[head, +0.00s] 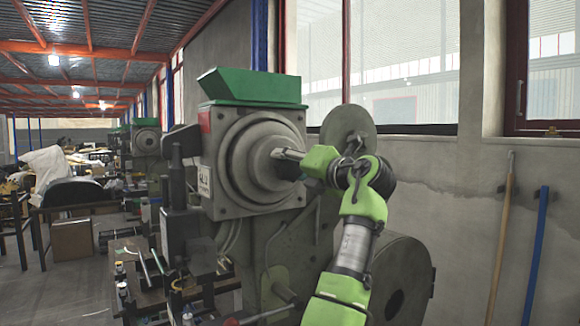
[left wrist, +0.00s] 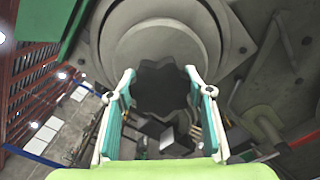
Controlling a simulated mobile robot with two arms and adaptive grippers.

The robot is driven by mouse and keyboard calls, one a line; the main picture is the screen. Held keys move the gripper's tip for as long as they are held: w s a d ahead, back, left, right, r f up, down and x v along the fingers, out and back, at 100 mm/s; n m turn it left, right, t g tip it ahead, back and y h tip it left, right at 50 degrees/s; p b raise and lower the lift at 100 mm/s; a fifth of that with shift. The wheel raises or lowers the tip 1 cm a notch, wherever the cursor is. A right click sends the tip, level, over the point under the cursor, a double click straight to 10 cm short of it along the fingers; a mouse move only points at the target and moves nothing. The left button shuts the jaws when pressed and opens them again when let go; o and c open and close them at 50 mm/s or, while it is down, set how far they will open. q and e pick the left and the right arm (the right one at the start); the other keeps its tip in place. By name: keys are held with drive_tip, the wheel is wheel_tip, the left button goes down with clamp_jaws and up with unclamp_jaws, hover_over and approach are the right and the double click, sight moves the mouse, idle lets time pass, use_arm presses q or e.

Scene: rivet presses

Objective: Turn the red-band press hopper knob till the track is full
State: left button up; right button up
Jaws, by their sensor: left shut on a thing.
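The press (head: 250,160) stands in the middle of the head view, with a green hopper (head: 255,88) on top and a red patch (head: 204,122) on its upper left edge. Its front has a large round grey face (head: 245,160). My left gripper (head: 281,154) is at the middle right of this face. In the left wrist view a dark lobed knob (left wrist: 163,92) lies between the two fingers of my left gripper (left wrist: 160,76), which is shut on it. In the head view the knob is hard to make out. I cannot make out the track or its fill. My right gripper is out of view.
A grey wheel (head: 348,128) and a large round drum (head: 410,285) are behind my arm. A bench with tools (head: 140,275) is at lower left. A blue pole (head: 535,250) and a wooden handle (head: 502,240) lean on the right wall.

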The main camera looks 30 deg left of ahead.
use_arm(q)
drive_tip(key=shift+f, duration=0.1)
drive_tip(key=o, duration=1.1)
drive_tip(key=shift+o, duration=0.2)
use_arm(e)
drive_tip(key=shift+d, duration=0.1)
use_arm(q)
drive_tip(key=v, duration=1.2)
drive_tip(key=shift+f, duration=0.1)
